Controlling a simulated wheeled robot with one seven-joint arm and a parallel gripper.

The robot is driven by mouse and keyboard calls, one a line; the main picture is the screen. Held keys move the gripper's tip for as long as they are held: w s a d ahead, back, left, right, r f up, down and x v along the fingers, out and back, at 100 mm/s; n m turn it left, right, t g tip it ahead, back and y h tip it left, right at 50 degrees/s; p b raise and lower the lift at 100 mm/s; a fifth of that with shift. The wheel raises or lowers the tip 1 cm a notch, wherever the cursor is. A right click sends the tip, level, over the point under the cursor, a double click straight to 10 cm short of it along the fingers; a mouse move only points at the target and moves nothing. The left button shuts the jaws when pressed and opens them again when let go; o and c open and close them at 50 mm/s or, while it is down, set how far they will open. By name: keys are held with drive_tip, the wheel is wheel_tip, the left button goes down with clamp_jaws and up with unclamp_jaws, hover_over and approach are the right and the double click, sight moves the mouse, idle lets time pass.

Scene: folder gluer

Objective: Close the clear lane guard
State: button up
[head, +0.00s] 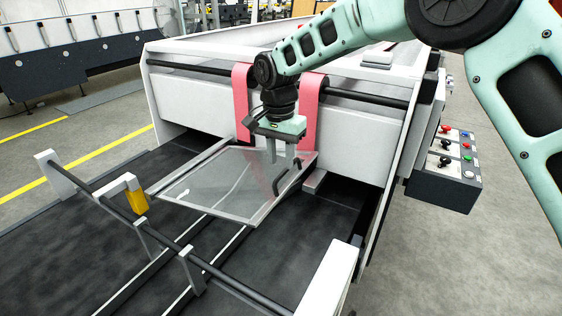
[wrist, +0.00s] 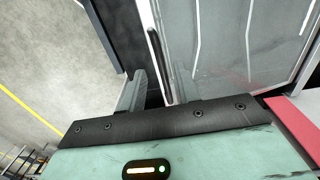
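The clear lane guard (head: 215,190) is a see-through panel in a pale frame, sloping over the dark belt lanes in front of the machine. A dark bar handle (head: 288,178) is fixed near its right edge. In the wrist view the guard (wrist: 222,50) fills the upper right, with the handle (wrist: 154,50) along its left side. My gripper (head: 281,157) points down over the guard's upper right part, close to the handle. Its fingers look apart. Contact with the handle is unclear.
Two red belts (head: 243,100) hang over a dark cross bar behind the guard. A control box (head: 445,175) with buttons juts out at the right. A rail with a yellow block (head: 136,200) crosses the front. Open floor lies to the left and right.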

sight(281, 174)
drive_tip(key=shift+f+p, duration=0.4)
drive_tip(key=shift+f, duration=1.35)
clamp_jaws()
wheel_tip(281, 174, down, 9)
drive_tip(key=s+d+y+b, duration=0.1)
drive_tip(key=d+b, duration=0.1)
drive_tip(key=b, duration=0.6)
drive_tip(key=shift+s+d+f+t, duration=0.15)
drive_tip(key=shift+s+d+t, duration=0.1)
drive_tip(key=shift+s+t, duration=0.15)
drive_tip(key=shift+f, duration=0.1)
unclamp_jaws()
drive_tip(key=shift+d, duration=0.1)
drive_tip(key=shift+w+r, duration=0.15)
drive_tip(key=shift+r, duration=0.1)
